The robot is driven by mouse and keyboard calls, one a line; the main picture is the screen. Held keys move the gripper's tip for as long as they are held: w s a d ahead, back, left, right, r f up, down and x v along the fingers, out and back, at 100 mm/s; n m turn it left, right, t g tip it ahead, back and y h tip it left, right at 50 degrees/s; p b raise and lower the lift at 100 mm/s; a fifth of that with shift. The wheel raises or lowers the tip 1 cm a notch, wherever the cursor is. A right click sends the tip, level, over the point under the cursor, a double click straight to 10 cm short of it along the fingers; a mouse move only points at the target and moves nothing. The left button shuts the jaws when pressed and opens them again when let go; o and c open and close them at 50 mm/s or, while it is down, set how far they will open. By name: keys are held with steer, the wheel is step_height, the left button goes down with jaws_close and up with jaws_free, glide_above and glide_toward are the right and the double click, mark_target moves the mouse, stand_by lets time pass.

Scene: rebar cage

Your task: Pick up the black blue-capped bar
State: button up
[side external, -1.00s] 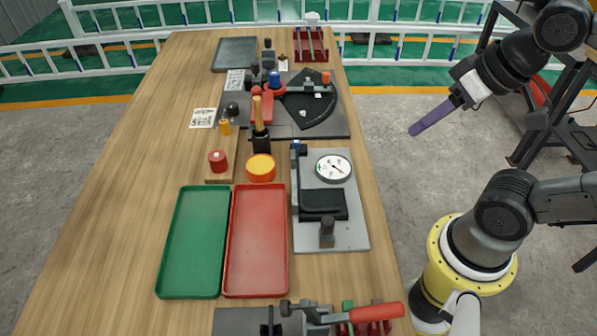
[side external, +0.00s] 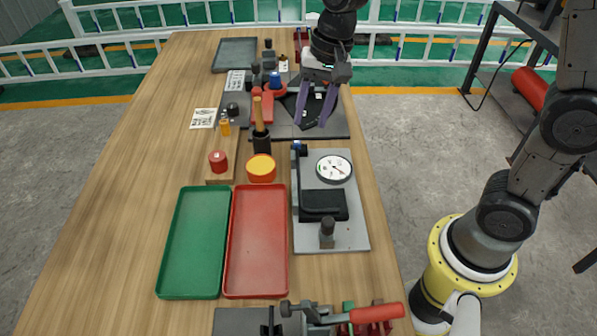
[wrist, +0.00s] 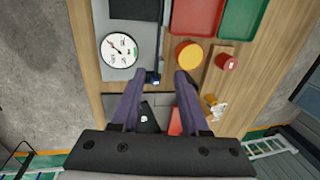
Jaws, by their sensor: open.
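My gripper (side external: 314,122) is open and empty, with two purple fingers pointing down above the dark far fixture plate. In the wrist view its fingers (wrist: 160,76) are spread apart. A small blue-capped dark piece (side external: 298,147) is at the far left corner of the gauge fixture. It also shows between the fingertips in the wrist view (wrist: 152,78), apparently below them. Another blue top (side external: 275,78) stands among the far fixture's parts. I cannot tell which blue piece caps the black bar, or see a bar's full length.
A dial gauge (side external: 334,167) lies on the grey gauge fixture plate (side external: 345,238). A green tray (side external: 192,245) and red tray (side external: 257,245) lie left of it. An orange round container (side external: 261,168) and a wooden-handled tool (side external: 257,112) stand nearby. The table's left side is clear.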

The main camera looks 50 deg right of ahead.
glide_above(298, 167)
steer(key=s, duration=0.1)
step_height(298, 167, down, 8)
steer(key=shift+w+d+f, duration=0.1)
steer(key=shift+w+f, duration=0.05)
steer(key=shift+f, duration=1.1)
steer(key=shift+w+d+f, duration=0.1)
steer(key=shift+f, duration=1.1)
jaws_close()
